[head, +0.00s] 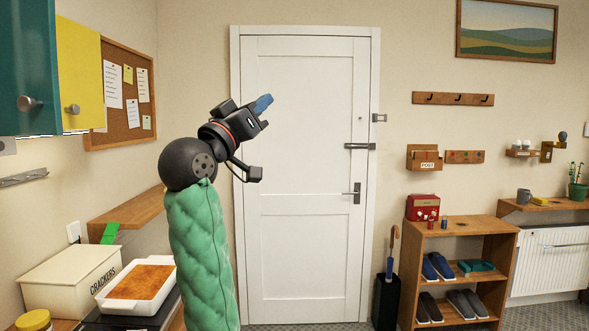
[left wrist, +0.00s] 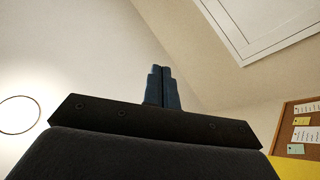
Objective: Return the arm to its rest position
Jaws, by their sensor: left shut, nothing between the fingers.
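My left gripper (head: 262,104) is raised in front of the white door (head: 304,150) in the head view, with its blue fingertips pointing up and to the right. The fingers are together and hold nothing. In the left wrist view the blue fingers of my left gripper (left wrist: 162,88) stand side by side, closed, against the bare wall and ceiling. My left arm, in a green quilted sleeve, rises from the bottom of the head view. My right gripper is not in either view.
At left are yellow and teal cabinets (head: 81,75), a corkboard (head: 127,95), a crackers box (head: 70,278) and a white baking dish (head: 137,287). At right stand an umbrella holder (head: 386,302) and a wooden shoe rack (head: 462,229). Space around the gripper looks clear.

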